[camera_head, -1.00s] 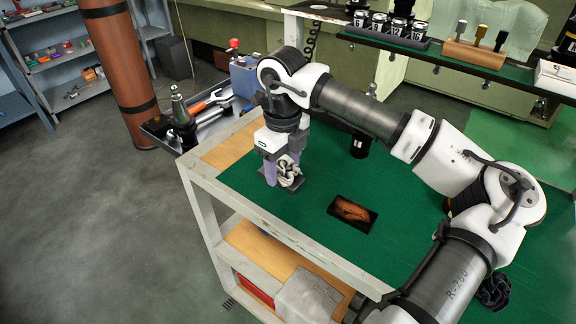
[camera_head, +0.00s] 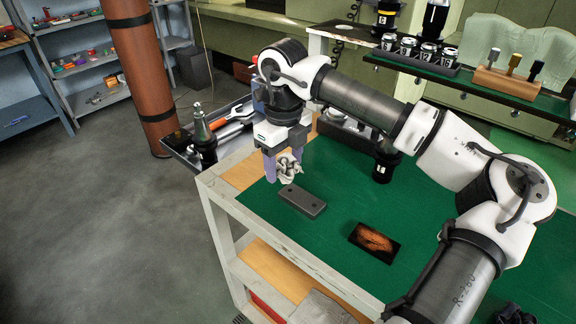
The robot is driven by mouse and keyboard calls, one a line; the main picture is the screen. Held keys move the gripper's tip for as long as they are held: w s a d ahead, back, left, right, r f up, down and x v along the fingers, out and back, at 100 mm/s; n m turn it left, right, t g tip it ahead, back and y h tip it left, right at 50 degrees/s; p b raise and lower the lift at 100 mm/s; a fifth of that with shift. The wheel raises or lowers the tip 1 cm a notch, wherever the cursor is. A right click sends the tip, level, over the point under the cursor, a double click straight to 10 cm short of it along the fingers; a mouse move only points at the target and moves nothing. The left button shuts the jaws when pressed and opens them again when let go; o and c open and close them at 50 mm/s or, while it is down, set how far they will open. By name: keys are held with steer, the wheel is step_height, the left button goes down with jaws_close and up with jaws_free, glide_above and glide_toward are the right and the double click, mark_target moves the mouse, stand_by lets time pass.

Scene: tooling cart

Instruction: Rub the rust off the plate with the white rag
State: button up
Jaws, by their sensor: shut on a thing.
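The rusty plate (camera_head: 374,242), dark with an orange-brown rust patch, lies flat on the green top of the cart. My gripper (camera_head: 284,168), with purple fingers, points down at the left part of the cart top. It is shut on the crumpled white rag (camera_head: 289,168). The rag hangs between the fingers just behind a grey flat block (camera_head: 303,201), to the left of and behind the plate, apart from it. The fingertips are partly hidden by the rag.
A black cylinder (camera_head: 384,165) stands on the cart behind the plate. A dark crumpled thing (camera_head: 512,315) shows at the bottom right. A shelf with labelled canisters (camera_head: 425,52) runs along the back. The green top around the plate is mostly clear.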

steer(key=shift+r+p, duration=0.95)
steer(key=shift+r, duration=1.05)
